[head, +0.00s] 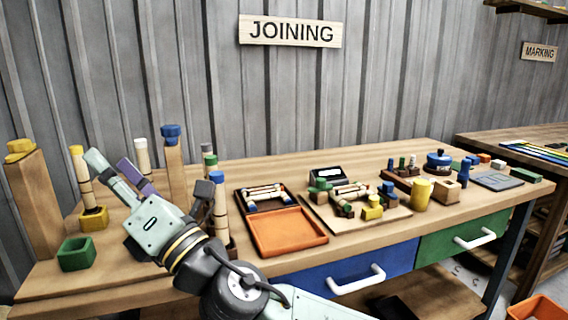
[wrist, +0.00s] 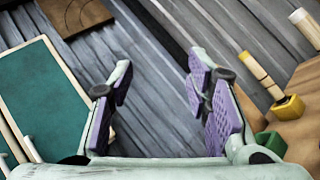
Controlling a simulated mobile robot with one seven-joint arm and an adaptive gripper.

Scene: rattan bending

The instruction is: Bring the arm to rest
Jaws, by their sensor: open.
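My gripper (head: 117,172) is over the left part of the workbench (head: 330,165) in the head view, pointing up and to the left. Its two fingers are spread apart, with purple pads on the inside. In the wrist view my gripper (wrist: 163,88) is open, with nothing between the fingers and the grey plank wall behind them. A rattan pole in a yellow block (head: 93,218) stands just left of the gripper in the head view. The yellow block also shows at the right of the wrist view (wrist: 288,108).
A green open box (head: 76,254) is at the bench's left front, near a tall wooden post (head: 34,200). A blue-capped post (head: 174,165) stands behind my gripper. An orange tray (head: 288,232) and a board with joined pieces (head: 398,215) lie to the right.

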